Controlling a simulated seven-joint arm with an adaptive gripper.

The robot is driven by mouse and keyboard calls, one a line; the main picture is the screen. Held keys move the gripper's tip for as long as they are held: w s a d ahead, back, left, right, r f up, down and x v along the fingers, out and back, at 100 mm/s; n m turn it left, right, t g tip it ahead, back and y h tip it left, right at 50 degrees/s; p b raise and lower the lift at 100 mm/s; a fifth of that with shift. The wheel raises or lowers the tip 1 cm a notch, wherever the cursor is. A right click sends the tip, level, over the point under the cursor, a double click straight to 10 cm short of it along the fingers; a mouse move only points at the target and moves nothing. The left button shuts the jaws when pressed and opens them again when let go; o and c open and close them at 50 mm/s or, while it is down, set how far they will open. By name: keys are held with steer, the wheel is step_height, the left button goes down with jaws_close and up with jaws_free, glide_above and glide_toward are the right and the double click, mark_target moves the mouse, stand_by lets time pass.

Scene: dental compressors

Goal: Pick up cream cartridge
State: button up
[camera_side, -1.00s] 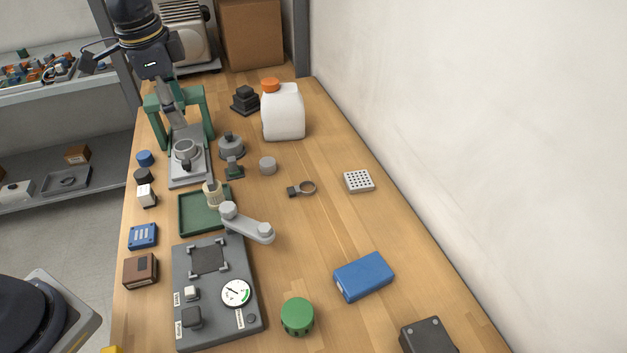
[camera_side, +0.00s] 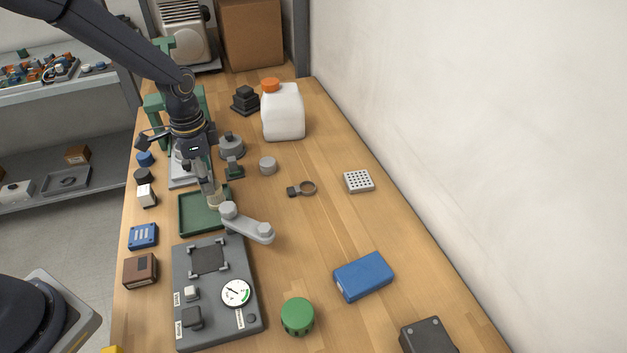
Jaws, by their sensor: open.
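The cream cartridge (camera_side: 216,201) stands in the green tray (camera_side: 190,227), near its upper right part. My gripper (camera_side: 213,192) points down at the cartridge and is open. Its fingers overlap the cartridge's upper part in this view, hiding some of it. I cannot tell whether the fingers are around the cartridge or just above it, or whether they touch it.
A grey lever arm (camera_side: 247,223) lies close to the tray's right side. The dark panel with a gauge (camera_side: 210,318) is in front of the tray.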

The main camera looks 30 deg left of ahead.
mark_target(214, 201)
steer(key=f, duration=0.4)
steer(key=shift+w+d+f, duration=0.2)
steer(key=shift+f, duration=0.2)
steer(key=c, duration=1.3)
steer(key=shift+o, duration=0.2)
steer(key=shift+r, duration=0.15)
